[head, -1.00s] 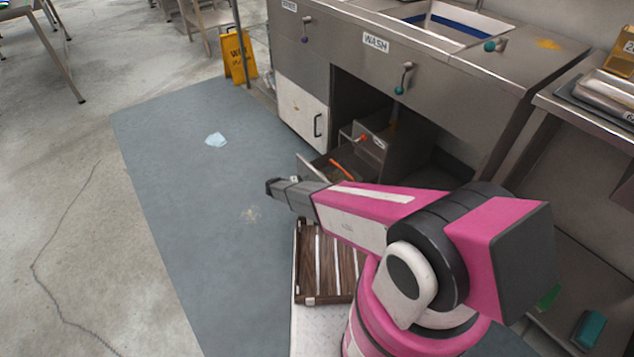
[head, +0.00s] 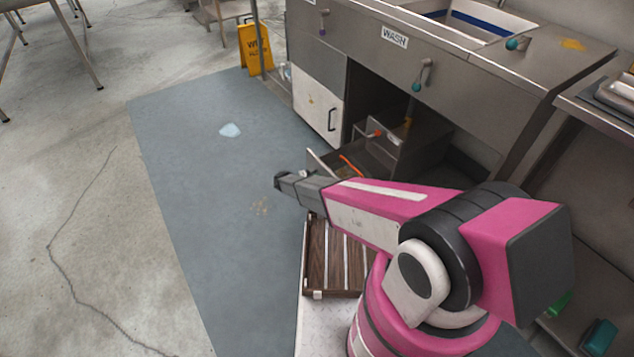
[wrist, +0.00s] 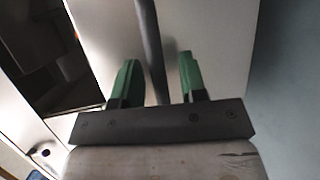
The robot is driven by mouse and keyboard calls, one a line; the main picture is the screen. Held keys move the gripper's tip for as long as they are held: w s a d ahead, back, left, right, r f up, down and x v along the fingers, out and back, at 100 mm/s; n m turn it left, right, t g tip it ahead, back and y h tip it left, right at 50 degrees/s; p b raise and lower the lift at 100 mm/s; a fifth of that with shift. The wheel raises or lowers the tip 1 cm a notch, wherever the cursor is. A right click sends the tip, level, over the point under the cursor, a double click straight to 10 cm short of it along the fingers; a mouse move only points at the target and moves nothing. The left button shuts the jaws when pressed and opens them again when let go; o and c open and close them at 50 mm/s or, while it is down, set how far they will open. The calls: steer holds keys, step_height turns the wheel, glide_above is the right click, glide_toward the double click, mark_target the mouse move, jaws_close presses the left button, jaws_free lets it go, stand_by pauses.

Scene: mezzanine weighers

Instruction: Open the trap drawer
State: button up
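The trap drawer (head: 318,163) stands pulled out from the bay under the sink counter in the head view. Its light front runs behind my arm, and an orange item (head: 351,164) shows inside it. In the wrist view my gripper (wrist: 157,82) has two green fingers apart, one on each side of a dark upright bar handle (wrist: 150,45) on a pale panel (wrist: 215,40). Gaps show beside the bar, mainly on the right; I cannot tell whether the left finger touches it. The fingers are not visible in the head view, where my arm ends beside the drawer.
A metal box with an orange knob (head: 377,133) is in the bay behind the drawer. A white cabinet door (head: 318,108) is to its left. A slatted wooden rack (head: 318,265) lies near my base. A yellow wet-floor sign (head: 253,48) stands behind; the blue-grey mat (head: 190,160) is mostly clear.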

steer(key=v, duration=1)
steer(key=shift+a, duration=0.4)
steer(key=shift+s+r, duration=0.1)
steer(key=s+d+r+m+g+y, duration=0.1)
steer(key=s+d+r+g+y, duration=0.25)
steer(key=d+r, duration=0.65)
steer(key=s+d+r+m+g+y, duration=0.1)
steer(key=s+d+r+g+y, duration=0.2)
steer(key=d+r, duration=0.65)
steer(key=s+d+r+t+y, duration=0.1)
steer(key=s+d+r+y, duration=0.3)
steer(key=d+r, duration=0.3)
steer(key=s+d+r+m+t+y, duration=0.1)
steer(key=s+d+r+y, duration=0.4)
steer(key=r, duration=0.5)
steer(key=s+d+t, duration=0.1)
steer(key=s+d, duration=0.1)
steer(key=shift+s, duration=0.35)
